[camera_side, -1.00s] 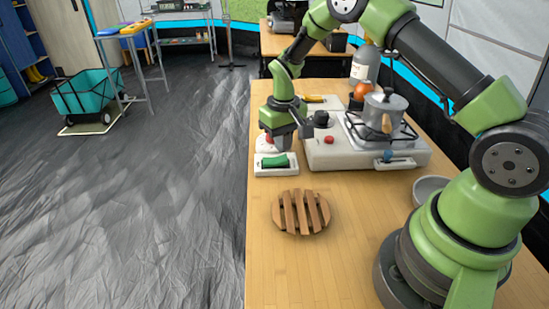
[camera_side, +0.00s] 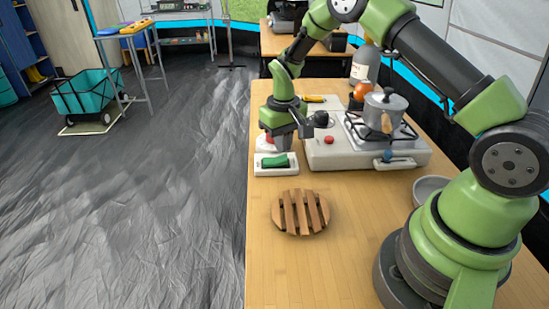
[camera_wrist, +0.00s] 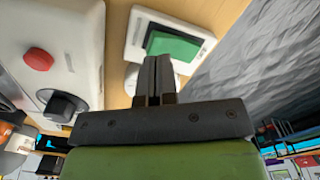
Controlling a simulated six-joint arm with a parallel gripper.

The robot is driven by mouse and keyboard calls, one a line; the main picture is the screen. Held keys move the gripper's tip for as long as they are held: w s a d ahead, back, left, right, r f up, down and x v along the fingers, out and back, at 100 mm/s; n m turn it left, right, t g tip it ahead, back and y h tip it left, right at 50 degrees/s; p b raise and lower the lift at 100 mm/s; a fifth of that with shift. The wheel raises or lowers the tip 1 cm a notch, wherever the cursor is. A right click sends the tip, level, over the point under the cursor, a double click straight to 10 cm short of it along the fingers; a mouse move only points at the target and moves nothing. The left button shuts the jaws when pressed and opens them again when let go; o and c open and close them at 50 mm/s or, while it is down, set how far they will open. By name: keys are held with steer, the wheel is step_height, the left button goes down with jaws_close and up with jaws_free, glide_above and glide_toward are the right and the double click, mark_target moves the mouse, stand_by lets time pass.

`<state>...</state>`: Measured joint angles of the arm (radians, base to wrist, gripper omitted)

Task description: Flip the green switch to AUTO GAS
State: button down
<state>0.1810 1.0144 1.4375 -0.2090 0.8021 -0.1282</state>
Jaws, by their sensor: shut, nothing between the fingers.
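The green switch (camera_side: 276,161) is a rocker on a white base (camera_side: 262,171) near the table's left edge. In the wrist view, the green rocker (camera_wrist: 174,46) looks tilted in its white base (camera_wrist: 138,30); its markings are too small to read. My gripper (camera_side: 281,148) is shut and empty, pointing down at the far side of the switch. In the wrist view, the closed fingertips (camera_wrist: 155,62) appear beside the near edge of the rocker and partly cover the base. I cannot tell whether they touch it.
A white stove (camera_side: 350,155) with a red button (camera_side: 329,140) and a moka pot (camera_side: 386,112) stands close to the right. A red-topped white device (camera_side: 265,144) is partly hidden behind my gripper. A wooden trivet (camera_side: 300,212) lies in front; a bowl (camera_side: 430,188) is right.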

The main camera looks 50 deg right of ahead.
steer(key=shift+f, duration=1.35)
stand_by(0.8)
steer(key=shift+r, duration=3.55)
steer(key=shift+r, duration=0.1)
step_height(320, 180, up, 10)
steer(key=t, duration=0.2)
glide_above(282, 157)
steer(key=s+a, duration=0.3)
steer(key=s+a+r+t, duration=0.2)
steer(key=s+a+r, duration=0.1)
steer(key=s+r, duration=0.4)
steer(key=s+a+r+m+t+y, duration=0.1)
steer(key=s+a+r+t+y, duration=0.1)
steer(key=s, duration=1.1)
steer(key=shift+a+r+t, duration=0.6)
steer(key=shift+a+r, duration=0.2)
